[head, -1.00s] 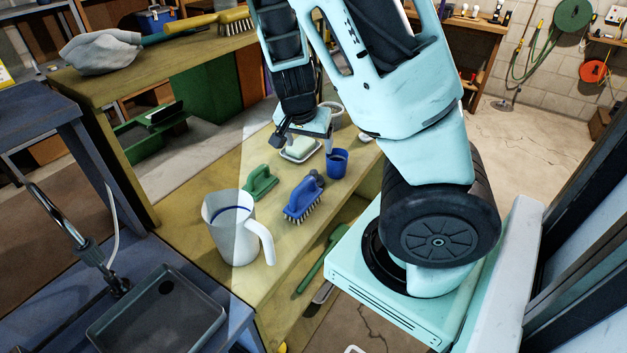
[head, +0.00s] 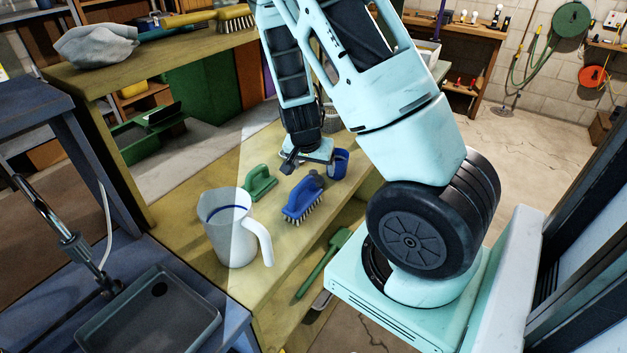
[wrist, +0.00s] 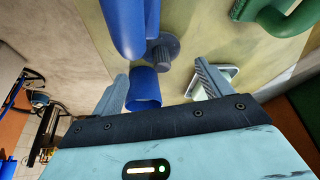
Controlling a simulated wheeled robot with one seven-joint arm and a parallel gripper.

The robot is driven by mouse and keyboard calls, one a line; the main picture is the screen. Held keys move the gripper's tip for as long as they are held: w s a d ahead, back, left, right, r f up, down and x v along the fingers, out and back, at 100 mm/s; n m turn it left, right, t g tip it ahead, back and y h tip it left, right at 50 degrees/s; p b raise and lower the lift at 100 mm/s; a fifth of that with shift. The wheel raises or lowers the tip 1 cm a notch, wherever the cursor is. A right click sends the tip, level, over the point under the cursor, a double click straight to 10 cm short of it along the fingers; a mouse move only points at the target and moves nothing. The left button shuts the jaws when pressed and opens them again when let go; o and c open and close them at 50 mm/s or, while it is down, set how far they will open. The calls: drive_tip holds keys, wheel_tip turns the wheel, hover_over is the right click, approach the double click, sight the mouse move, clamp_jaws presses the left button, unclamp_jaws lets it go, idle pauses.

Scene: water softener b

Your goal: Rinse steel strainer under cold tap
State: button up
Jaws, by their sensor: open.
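A round, light-grey mesh-like vessel (head: 331,119), which may be the steel strainer, stands at the far end of the bench, partly behind my arm. I cannot make it out in the wrist view. My gripper (head: 306,162) is open and low over the bench, near the blue cup (head: 339,164). In the wrist view my gripper (wrist: 160,72) has its fingers apart, with the blue cup (wrist: 145,86) between and beyond them; contact cannot be told. The tap (head: 68,235) rises at the left beside a grey sink basin (head: 150,325). No water shows.
A blue brush (head: 303,198), a green-handled brush (head: 260,184) and a white jug (head: 228,240) stand on the yellowish bench (head: 215,176). In the wrist view a pale soap dish (wrist: 228,74) lies beside the right finger. A green scoop-like tool (head: 322,264) lies on the lower shelf.

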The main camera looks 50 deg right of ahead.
sight(313, 172)
drive_tip(key=shift+p+x, duration=0.4)
drive_tip(key=shift+x, duration=1.75)
drive_tip(key=shift+w+a, duration=0.1)
drive_tip(key=shift+w, duration=0.05)
drive_tip(key=c, duration=1.1)
drive_tip(key=shift+r, duration=0.1)
wheel_tip(313, 172, up, 10)
drive_tip(key=shift+f, duration=0.15)
